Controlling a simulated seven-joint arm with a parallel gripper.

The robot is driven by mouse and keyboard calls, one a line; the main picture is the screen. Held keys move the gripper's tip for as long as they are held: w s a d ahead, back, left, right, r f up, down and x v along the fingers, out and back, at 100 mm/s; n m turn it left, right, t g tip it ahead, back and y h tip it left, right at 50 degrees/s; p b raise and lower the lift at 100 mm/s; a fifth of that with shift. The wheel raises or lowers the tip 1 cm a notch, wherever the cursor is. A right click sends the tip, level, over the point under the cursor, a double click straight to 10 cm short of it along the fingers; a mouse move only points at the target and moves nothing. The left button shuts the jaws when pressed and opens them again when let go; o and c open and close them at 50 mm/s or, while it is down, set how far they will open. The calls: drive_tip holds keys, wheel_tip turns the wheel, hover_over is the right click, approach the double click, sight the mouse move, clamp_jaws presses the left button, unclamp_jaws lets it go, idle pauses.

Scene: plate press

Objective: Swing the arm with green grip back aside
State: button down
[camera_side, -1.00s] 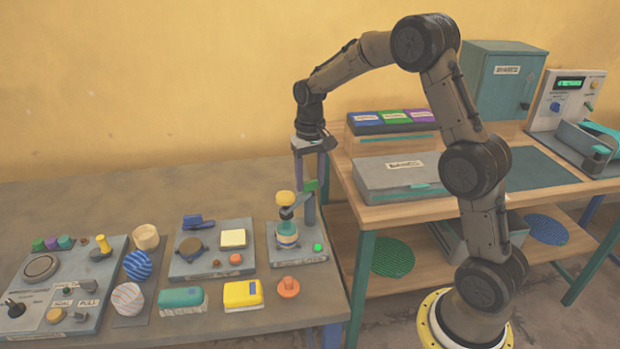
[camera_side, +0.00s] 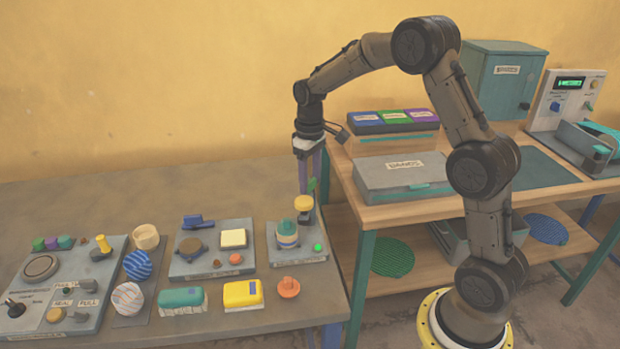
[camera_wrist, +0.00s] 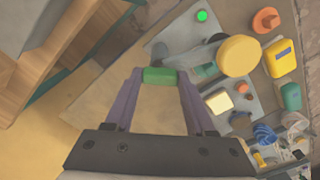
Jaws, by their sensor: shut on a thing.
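The swing arm of the small press carries a round yellow head (camera_side: 304,203) and a green grip (camera_side: 311,185). My gripper (camera_side: 312,178) points down and is shut on the green grip; the wrist view shows the grip (camera_wrist: 160,76) between the two purple fingertips. In the wrist view the grey swing arm (camera_wrist: 197,55) runs from the grip toward the yellow head (camera_wrist: 238,56). In the side view the head is to the right of the striped stack (camera_side: 286,233), not over it. The post is mostly hidden behind the head and fingers.
The press base (camera_side: 297,254) has a lit green lamp (camera_side: 318,247). A panel with a yellow block (camera_side: 233,238) stands to its left; an orange knob-like piece (camera_side: 288,287) lies in front. A wooden bench with a grey box (camera_side: 400,175) is close on the right.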

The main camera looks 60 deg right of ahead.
drive_tip(key=n, duration=0.4)
drive_tip(key=shift+r+n, duration=0.1)
drive_tip(key=shift+n, duration=2.2)
drive_tip(key=shift+c, duration=1.2)
unclamp_jaws()
wheel_tip(320, 180, up, 14)
